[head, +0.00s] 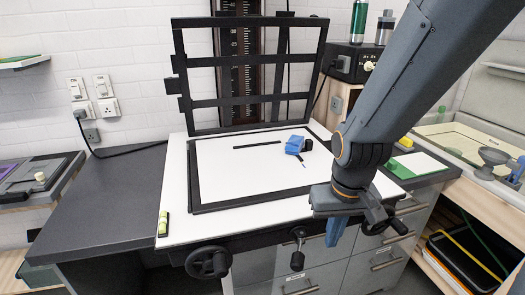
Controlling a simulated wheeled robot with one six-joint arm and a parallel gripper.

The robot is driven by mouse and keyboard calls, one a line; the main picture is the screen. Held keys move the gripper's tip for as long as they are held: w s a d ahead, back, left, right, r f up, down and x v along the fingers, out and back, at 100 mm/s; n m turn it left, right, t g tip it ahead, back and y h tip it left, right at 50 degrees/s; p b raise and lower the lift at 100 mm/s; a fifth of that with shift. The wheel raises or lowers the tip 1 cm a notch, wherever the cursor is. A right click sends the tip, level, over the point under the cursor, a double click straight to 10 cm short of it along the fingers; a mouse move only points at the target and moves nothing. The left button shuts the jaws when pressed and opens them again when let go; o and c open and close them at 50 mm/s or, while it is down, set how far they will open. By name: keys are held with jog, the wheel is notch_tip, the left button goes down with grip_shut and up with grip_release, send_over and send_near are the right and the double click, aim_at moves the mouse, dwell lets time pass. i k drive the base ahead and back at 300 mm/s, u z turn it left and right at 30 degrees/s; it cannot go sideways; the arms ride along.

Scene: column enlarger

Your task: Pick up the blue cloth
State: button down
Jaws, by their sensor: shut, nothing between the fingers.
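A small bright blue, folded or crumpled piece (294,145), which looks like the cloth, lies on the white board (235,175) of the enlarger base, right of its middle. A small black round thing sits against its right side. My gripper (335,240) points down in front of the board's right front edge, nearer to the camera than the blue piece and apart from it. Its blue-grey fingers are shut and empty. My arm comes in from the upper right and hides part of the board's right side.
A black barred frame (250,75) stands raised behind the board, before a dark column. Handwheels (208,262) stick out at the front. A small green level (163,223) lies at the left front edge. The dark counter (110,205) at left is mostly clear.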

aim_at(295, 143)
jog(key=k, duration=1.1)
jog(key=z, duration=0.2)
jog(key=i, duration=0.85)
jog(key=z, duration=0.45)
jog(key=i, duration=0.8)
